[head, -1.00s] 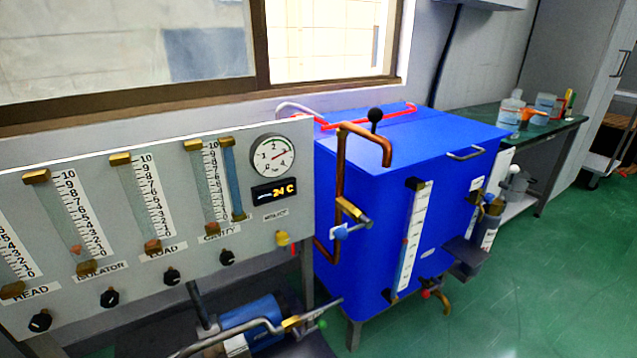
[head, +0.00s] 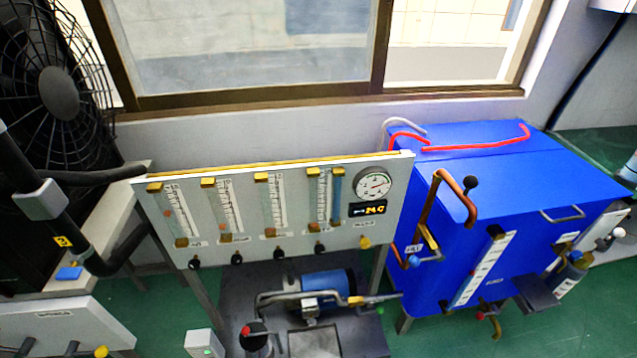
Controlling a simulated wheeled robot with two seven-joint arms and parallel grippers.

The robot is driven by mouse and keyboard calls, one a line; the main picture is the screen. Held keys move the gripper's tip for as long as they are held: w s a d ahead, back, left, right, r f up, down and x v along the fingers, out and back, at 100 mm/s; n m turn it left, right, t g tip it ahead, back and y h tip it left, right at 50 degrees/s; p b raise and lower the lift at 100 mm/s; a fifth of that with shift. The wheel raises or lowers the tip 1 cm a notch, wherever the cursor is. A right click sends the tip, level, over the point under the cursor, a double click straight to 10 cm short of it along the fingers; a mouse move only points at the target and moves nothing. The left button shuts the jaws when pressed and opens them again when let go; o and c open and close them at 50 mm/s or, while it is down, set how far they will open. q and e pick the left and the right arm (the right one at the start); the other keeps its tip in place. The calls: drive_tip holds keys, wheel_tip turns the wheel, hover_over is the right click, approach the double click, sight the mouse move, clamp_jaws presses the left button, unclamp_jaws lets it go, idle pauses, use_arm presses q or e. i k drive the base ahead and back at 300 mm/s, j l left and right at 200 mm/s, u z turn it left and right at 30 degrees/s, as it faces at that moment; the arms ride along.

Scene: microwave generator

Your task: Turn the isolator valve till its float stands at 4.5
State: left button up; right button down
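The flowmeter panel (head: 350,228) stands in the middle of the head view, with several upright scale tubes. The isolator tube (head: 222,208) is the second from the left. Its small orange float (head: 227,236) seems to sit low in the tube, but the figures are too small to read now. The isolator valve (head: 237,258) is the black knob below that tube, second from the left in the row. Nothing touches it. Neither of my grippers is in view.
A blue cabinet (head: 560,195) with copper pipework stands right of the panel. A blue pump (head: 325,285) with pipes lies below and in front of the knobs. A large black fan (head: 60,95) is at the left. Green floor (head: 545,335) shows at the lower right.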

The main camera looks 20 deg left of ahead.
sight(236, 260)
drive_tip(key=u, duration=1.4)
